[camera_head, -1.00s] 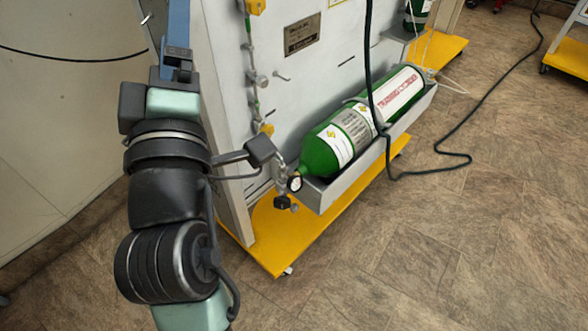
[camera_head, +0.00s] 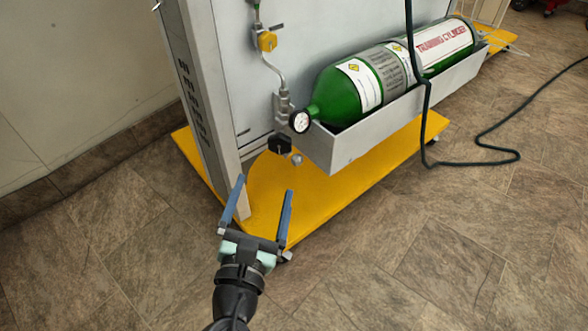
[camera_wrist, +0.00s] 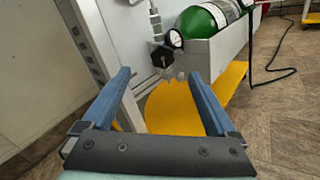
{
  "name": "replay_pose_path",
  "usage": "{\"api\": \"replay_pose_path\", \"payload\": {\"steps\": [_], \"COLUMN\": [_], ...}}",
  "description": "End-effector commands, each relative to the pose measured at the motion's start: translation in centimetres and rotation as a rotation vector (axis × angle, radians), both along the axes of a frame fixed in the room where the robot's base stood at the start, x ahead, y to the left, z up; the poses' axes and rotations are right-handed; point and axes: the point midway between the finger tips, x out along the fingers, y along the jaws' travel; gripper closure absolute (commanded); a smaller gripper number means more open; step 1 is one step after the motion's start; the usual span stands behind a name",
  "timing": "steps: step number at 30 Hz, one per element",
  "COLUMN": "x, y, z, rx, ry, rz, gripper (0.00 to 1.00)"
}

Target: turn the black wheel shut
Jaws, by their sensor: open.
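The black wheel (camera_head: 280,146) is a small dark knob below the round white gauge (camera_head: 300,121), at the neck end of the green cylinder (camera_head: 343,93). In the wrist view the black wheel (camera_wrist: 164,57) shows above and between my fingers, beyond their tips. My gripper (camera_head: 263,186) has two blue fingers spread wide with nothing between them. It is in front of and below the wheel, apart from it, over the yellow base. In the wrist view my gripper (camera_wrist: 162,75) points toward the wheel.
A grey tray (camera_head: 345,152) holds the cylinder. A grey upright post (camera_head: 192,85) stands left of the wheel, close to my left finger. The yellow base plate (camera_head: 262,215) lies below. A dark hose (camera_head: 424,90) hangs at the right. The tiled floor in front is clear.

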Motion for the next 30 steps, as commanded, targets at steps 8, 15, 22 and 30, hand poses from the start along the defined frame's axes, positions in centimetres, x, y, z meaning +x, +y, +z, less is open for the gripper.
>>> {"api": "replay_pose_path", "payload": {"steps": [8,15,22,30], "x": [0.8,4.8,8.8,11.8], "y": [-0.1,-1.0,-1.8,-2.4], "z": [-1.6,-1.6,-1.7,-1.6], "rx": [-0.056,-0.052,-0.051,-0.051], "ry": [0.019,0.016,0.017,0.018], "rz": [0.002,0.0,0.001,0.003], "gripper": [0.07,0.07,0.07,0.07]}}
